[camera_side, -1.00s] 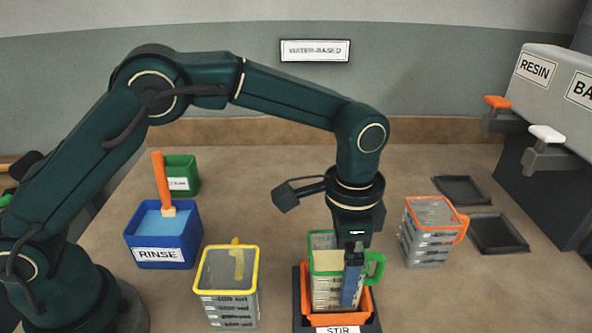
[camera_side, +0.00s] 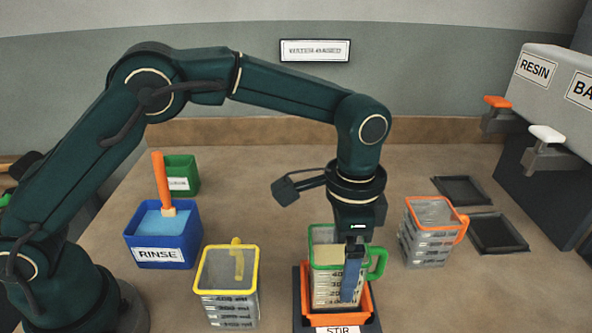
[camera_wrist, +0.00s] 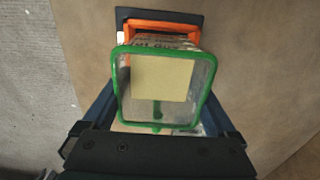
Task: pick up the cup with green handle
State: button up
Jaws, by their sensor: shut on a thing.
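The cup with the green handle (camera_side: 325,282) is clear, with measuring marks, a green rim and pale cream contents. It is upright, its lower part inside the orange holder (camera_side: 308,313) of the stir station. My gripper (camera_side: 349,285) is shut on the cup, with a blue finger against its near side. The green handle (camera_side: 378,262) sticks out to the right of the finger. In the wrist view the green-rimmed cup (camera_wrist: 124,85) lies between my jaws, in front of the orange holder (camera_wrist: 160,27). The cup's base is hidden by the holder.
A yellow-rimmed cup (camera_side: 228,285) stands to the left and an orange-handled cup (camera_side: 425,238) to the right. A blue rinse tub (camera_side: 155,255) holds an orange-handled brush. Dark trays (camera_side: 497,233) and the resin dispenser (camera_side: 535,85) are at the right.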

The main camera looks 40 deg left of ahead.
jog(key=a+r, duration=0.9)
jog(key=a, duration=0.2)
jog(key=shift+w+a+r, duration=0.3)
jog(key=shift+a+r, duration=0.05)
jog(key=shift+r, duration=0.05)
jog(key=d+f, duration=0.2)
jog(key=d, duration=0.1)
jog(key=d+f, duration=0.2)
jog(key=d, duration=0.2)
jog(key=d+f, duration=0.3)
jog(key=d, duration=0.1)
jog(key=shift+s+d, duration=0.25)
jog(key=shift+s, duration=0.05)
jog(key=shift+d+f, duration=0.1)
jog(key=shift+d, duration=0.05)
jog(key=shift+f, duration=1.7)
jog(key=shift+f, duration=0.25)
